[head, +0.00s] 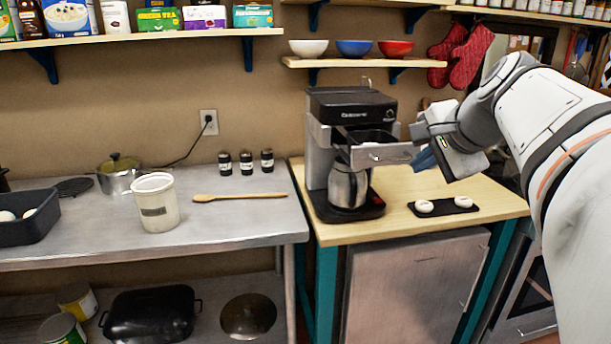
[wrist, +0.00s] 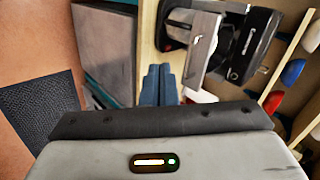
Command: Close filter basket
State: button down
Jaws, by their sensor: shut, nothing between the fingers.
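The coffee maker (head: 348,110) stands on the wooden counter, black on top with a grey body. Its filter basket (head: 384,154) is pulled out toward the front, above the steel carafe (head: 347,186). The basket also shows in the wrist view (wrist: 204,44), beyond my fingers and to their right. My gripper (head: 424,160) is just right of the basket front in the head view. Its blue fingers (wrist: 158,86) are shut and empty. I cannot tell from the head view whether they touch the basket.
A black tray with two white round items (head: 445,206) lies right of the coffee maker. A shelf with bowls (head: 355,48) hangs above. The steel counter (head: 230,222) at left holds a white canister (head: 156,203) and a wooden spoon (head: 238,197).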

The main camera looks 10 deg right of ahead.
jog(key=d+r+m+t, duration=0.1)
jog(key=d+r+m, duration=0.1)
jog(key=d, duration=0.1)
send_near(395, 159)
notch_tip(395, 159, down, 4)
jog(key=shift+w+a+f, duration=0.1)
jog(key=shift+w+f, duration=0.05)
jog(key=shift+w, duration=1.05)
jog(key=shift+w+a+f, duration=0.1)
jog(key=shift+w+f, duration=0.1)
jog(key=shift+w, duration=1.05)
jog(key=shift+w+p, duration=0.1)
jog(key=shift+p, duration=0.2)
jog(key=shift+w+r, duration=0.1)
jog(key=shift+w, duration=0.15)
jog(key=w+p, duration=0.2)
jog(key=w, duration=0.3)
jog(key=w+p, duration=0.3)
jog(key=w, duration=0.2)
jog(key=w+p, duration=0.2)
jog(key=w, duration=0.3)
jog(key=shift+w+a, duration=0.2)
jog(key=shift+a, duration=0.05)
